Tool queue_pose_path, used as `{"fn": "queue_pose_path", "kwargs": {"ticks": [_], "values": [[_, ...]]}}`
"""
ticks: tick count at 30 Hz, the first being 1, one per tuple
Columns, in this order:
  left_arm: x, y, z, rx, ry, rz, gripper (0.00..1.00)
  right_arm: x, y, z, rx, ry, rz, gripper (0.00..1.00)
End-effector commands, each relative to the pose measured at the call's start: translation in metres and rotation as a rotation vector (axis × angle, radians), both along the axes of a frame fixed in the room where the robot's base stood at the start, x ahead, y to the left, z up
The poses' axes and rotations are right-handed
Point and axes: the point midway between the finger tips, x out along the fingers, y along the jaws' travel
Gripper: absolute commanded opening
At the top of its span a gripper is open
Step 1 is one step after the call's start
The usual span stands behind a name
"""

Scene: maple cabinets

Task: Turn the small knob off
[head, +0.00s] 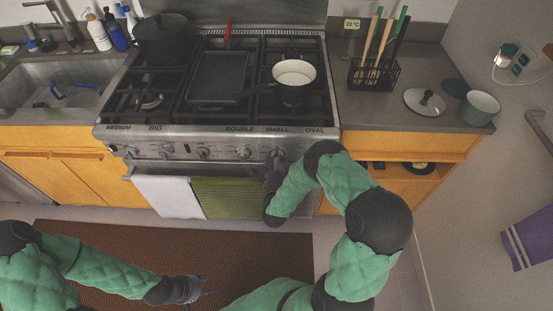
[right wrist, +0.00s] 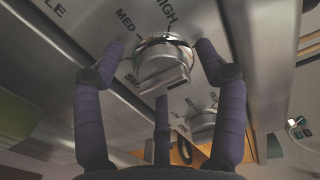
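The small knob (head: 277,153) is on the stove's front panel under the word SMALL. My right gripper (head: 274,165) is at the panel and partly covers the knob in the head view. Its fingers (right wrist: 160,50) are spread on either side of the knob, with gaps visible. My left gripper (head: 204,287) is low over the brown mat, away from the stove; its finger opening is too small to judge.
The oval knob (right wrist: 202,122) is close beside the small one. A white pan (head: 294,73) stands on the burner above. A white towel (head: 168,196) and a green towel (head: 228,197) hang below the panel. A drawer or shelf opening (head: 405,168) is at the right.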

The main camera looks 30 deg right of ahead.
Motion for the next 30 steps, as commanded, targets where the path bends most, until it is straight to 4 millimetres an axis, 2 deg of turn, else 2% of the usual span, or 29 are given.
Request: {"fn": "queue_pose_path", "kwargs": {"ticks": [6,10,24,30], "values": [[0.000,0.000,0.000,0.000,0.000,0.000,0.40,-0.001,0.000,0.000,-0.001,-0.001,-0.002,0.72],[0.000,0.000,0.000,0.000,0.000,0.000,0.40,-0.009,0.005,0.000,0.000,0.001,-0.001,0.72],[0.000,0.000,0.000,0.000,0.000,0.000,0.40,-0.082,0.050,0.000,0.001,0.001,0.000,0.72],[0.000,0.000,0.000,0.000,0.000,0.000,0.40,-0.098,0.060,0.000,0.000,0.000,0.000,0.72]]}}
